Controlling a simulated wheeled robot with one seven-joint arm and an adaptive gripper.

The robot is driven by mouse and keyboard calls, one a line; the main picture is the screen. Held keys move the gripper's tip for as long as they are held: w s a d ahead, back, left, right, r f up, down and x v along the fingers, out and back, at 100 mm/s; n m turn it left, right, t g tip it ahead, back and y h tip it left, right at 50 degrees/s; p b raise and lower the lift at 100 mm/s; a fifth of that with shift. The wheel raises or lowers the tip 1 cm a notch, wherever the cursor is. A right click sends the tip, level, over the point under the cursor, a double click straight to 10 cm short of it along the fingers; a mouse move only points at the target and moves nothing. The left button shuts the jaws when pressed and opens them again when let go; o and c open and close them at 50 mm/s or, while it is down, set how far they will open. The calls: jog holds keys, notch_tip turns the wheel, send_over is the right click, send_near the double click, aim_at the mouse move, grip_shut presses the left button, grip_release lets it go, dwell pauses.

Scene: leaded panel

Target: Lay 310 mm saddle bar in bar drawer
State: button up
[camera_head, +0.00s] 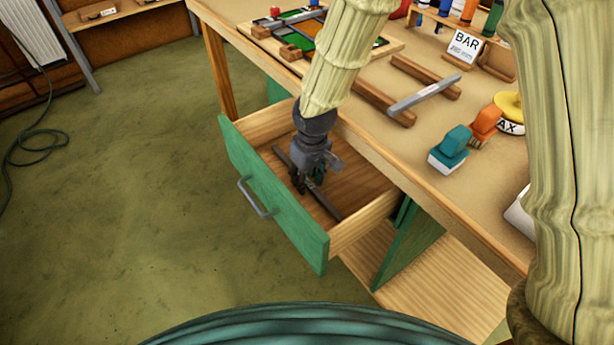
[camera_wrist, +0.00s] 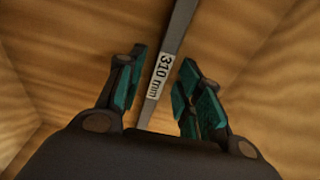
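The 310 mm saddle bar, a dark grey metal strip (camera_head: 326,206), lies on the wooden floor of the open bar drawer (camera_head: 276,193), which has a green front. In the wrist view the bar (camera_wrist: 174,40) carries a white label reading "310 mm" and runs between the two teal-padded fingers. My gripper (camera_head: 308,186) points down inside the drawer, over the bar. Its fingers (camera_wrist: 160,92) stand apart, with a gap on both sides of the bar. Part of the bar is hidden behind the gripper in the head view.
Another grey bar (camera_head: 424,93) rests across two wooden blocks on the workbench (camera_head: 450,205). A teal clamp-like block (camera_head: 451,148), an orange one (camera_head: 485,124) and a "BAR" sign (camera_head: 464,47) stand there. The green drawer front and wooden side walls surround my gripper.

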aim_at(310, 185)
notch_tip(310, 185, up, 12)
jog(key=s+p, duration=0.1)
jog(key=shift+d, duration=0.45)
jog(key=shift+s, duration=0.1)
dwell(1.1)
